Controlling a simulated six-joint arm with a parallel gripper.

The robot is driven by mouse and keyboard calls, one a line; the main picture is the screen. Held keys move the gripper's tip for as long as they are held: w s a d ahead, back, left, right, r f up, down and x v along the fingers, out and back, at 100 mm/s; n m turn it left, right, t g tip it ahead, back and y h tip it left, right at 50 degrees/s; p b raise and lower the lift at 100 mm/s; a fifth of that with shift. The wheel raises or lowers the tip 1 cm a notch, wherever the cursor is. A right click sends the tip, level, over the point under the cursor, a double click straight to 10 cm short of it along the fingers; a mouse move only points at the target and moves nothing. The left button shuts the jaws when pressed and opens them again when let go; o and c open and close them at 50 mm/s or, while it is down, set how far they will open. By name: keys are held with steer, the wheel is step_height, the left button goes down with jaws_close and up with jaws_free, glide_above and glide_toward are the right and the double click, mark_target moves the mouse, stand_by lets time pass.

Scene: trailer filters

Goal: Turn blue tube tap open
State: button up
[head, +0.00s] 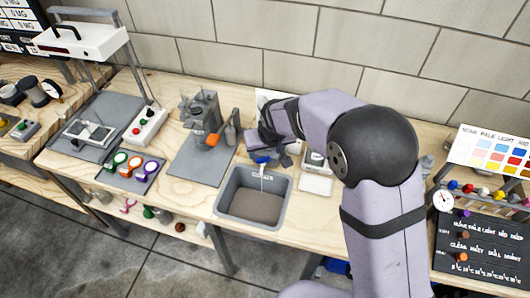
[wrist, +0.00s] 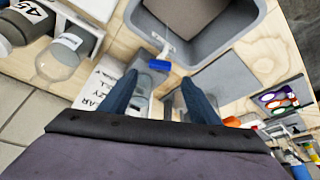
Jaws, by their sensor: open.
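The blue tube tap (head: 263,160) sits at the back rim of a grey basin (head: 222,196). A pale, thin tube or spout hangs below the tap over the basin. In the wrist view the blue tap handle (wrist: 159,64) lies just beyond and roughly between my two fingertips. My gripper (wrist: 158,82) is open and empty, with its fingers apart and pointing toward the tap. In the head view my gripper (head: 273,148) is right behind the tap, and my arm partly hides that area. I cannot tell whether a finger touches the handle.
A grey stand with an orange part (head: 212,140) is left of the basin. A small white-topped device (head: 316,160) is right of the tap, partly behind my arm. A clear bottle (wrist: 60,62) shows at the left of the wrist view.

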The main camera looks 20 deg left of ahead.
mark_target(263, 158)
steer(key=shift+a, duration=0.1)
steer(key=c, duration=1)
steer(key=shift+w+a+f+m, duration=0.15)
steer(key=shift+w+a+m, duration=0.25)
steer(key=shift+a+m, duration=0.25)
steer(key=m, duration=0.1)
steer(key=w+a+m+h, duration=0.1)
steer(key=m, duration=0.1)
steer(key=a+m+g+h+b, duration=0.1)
steer(key=shift+w+a+f+m, duration=0.15)
steer(key=shift+w+f+m, duration=0.1)
steer(key=shift+f+m, duration=0.15)
steer(key=m+h, duration=0.1)
steer(key=m, duration=0.3)
steer(key=m+h+b, duration=0.1)
steer(key=m, duration=0.3)
steer(key=s+a+r+m+h, duration=0.1)
steer(key=m+h, duration=0.1)
steer(key=m, duration=0.2)
steer(key=shift+r+g, duration=0.1)
steer(key=shift+g, duration=0.2)
steer(key=shift+p+x, duration=0.85)
steer(key=shift+x, duration=2.8)
